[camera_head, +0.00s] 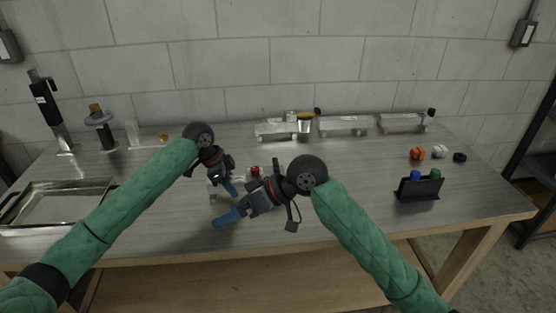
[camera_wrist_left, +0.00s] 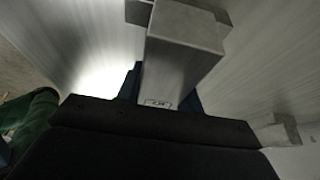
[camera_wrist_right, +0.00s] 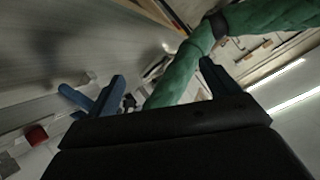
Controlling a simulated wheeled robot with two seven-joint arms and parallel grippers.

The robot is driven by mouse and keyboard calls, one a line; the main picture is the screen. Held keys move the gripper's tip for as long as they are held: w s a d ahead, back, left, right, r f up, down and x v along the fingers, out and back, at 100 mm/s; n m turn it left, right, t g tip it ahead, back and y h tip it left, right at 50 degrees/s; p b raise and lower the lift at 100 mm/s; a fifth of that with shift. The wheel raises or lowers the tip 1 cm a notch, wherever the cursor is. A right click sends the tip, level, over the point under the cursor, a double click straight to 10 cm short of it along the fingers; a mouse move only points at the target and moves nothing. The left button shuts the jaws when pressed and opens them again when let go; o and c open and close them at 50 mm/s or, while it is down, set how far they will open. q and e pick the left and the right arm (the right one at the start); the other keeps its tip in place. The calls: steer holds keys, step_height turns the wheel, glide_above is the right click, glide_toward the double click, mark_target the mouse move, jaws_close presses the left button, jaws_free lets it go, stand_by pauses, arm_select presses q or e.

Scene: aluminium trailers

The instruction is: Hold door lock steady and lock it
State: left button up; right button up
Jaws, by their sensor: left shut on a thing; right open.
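A grey aluminium block (camera_wrist_left: 182,50), apparently part of the door lock, fills the upper middle of the left wrist view. My left gripper (camera_head: 230,188) is shut on it; the blue fingers show beside and behind it. In the head view the pale metal piece (camera_head: 215,188) is low on the table and largely hidden by my grippers. My right gripper (camera_head: 230,217) is open, its blue fingers in front of the left gripper, nearer the table's front. In the right wrist view its fingers (camera_wrist_right: 152,88) are wide apart with nothing between them. The lock's moving part cannot be made out.
Several aluminium trailers (camera_head: 343,125) stand along the back. A metal tray (camera_head: 62,205) lies at left. A black holder (camera_head: 419,188) with blue and green caps and an orange piece (camera_head: 417,153) are at right. A red-topped item (camera_head: 255,170) is just behind my right gripper.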

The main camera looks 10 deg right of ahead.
steer(key=w+d+r+n+h, duration=0.1)
steer(key=w+d+n+h, duration=0.15)
steer(key=w, duration=0.35)
steer(key=w+d+r+n+h, duration=0.1)
steer(key=w+d+n+h, duration=0.1)
steer(key=w+d, duration=0.3)
steer(key=n+h, duration=0.3)
glide_toward(276, 163)
steer(key=shift+m+g, duration=0.25)
steer(key=shift+g, duration=0.05)
steer(key=x, duration=0.8)
steer(key=shift+w+f, duration=0.2)
steer(key=shift+f, duration=0.05)
steer(key=c, duration=1)
